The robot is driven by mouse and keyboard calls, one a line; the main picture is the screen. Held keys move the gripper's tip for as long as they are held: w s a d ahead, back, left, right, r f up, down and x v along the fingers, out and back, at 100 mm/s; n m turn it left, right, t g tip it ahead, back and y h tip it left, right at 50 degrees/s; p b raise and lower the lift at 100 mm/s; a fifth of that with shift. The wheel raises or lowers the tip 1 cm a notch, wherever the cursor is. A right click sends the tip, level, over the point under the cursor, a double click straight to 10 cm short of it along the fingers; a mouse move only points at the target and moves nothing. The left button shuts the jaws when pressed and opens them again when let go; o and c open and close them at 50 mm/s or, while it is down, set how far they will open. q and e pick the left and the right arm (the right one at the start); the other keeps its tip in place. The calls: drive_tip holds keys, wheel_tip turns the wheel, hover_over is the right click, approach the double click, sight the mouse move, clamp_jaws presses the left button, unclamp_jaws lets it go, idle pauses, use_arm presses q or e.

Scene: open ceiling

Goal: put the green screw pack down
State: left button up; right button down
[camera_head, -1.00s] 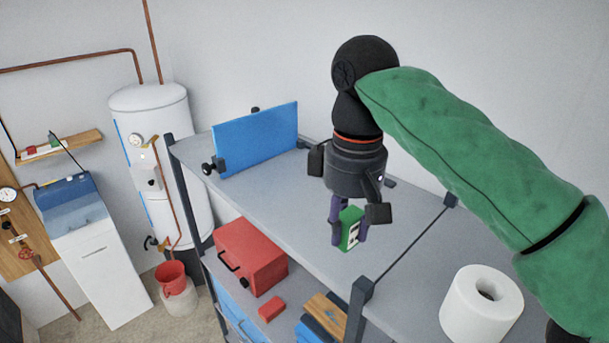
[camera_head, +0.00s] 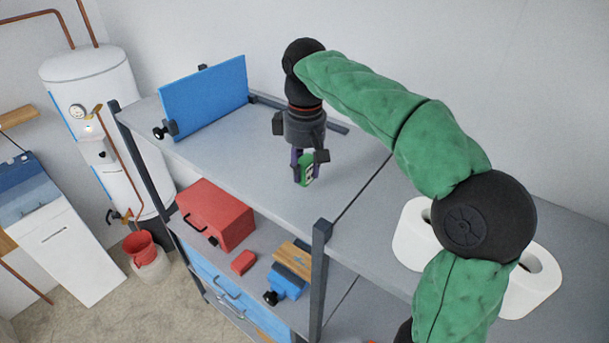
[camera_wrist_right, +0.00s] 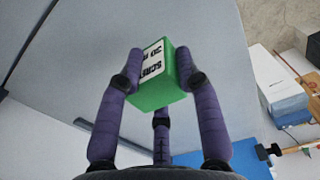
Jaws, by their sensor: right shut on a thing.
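The green screw pack (camera_head: 309,169) is a small green box with a white label. My right gripper (camera_head: 302,168) points down over the grey top shelf (camera_head: 240,150) and is shut on the pack. In the right wrist view the pack (camera_wrist_right: 155,92) sits between the purple fingers (camera_wrist_right: 157,88), its label lettering partly visible. The pack is close to the shelf top; I cannot tell whether it touches it. My left gripper is not in view.
A blue panel (camera_head: 205,97) stands upright at the shelf's back left. Paper rolls (camera_head: 410,240) stand at the right, partly behind my arm. A red toolbox (camera_head: 216,214) sits on the lower shelf. The shelf top around the pack is clear.

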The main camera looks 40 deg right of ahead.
sight(304, 178)
drive_tip(key=shift+f, duration=1.6)
drive_tip(key=shift+f, duration=0.2)
drive_tip(key=c, duration=0.9)
unclamp_jaws()
drive_tip(key=shift+o, duration=0.2)
drive_tip(key=shift+r, duration=0.1)
wheel_tip(304, 178, up, 12)
drive_tip(key=shift+r+p, duration=0.1)
drive_tip(key=shift+p, duration=0.3)
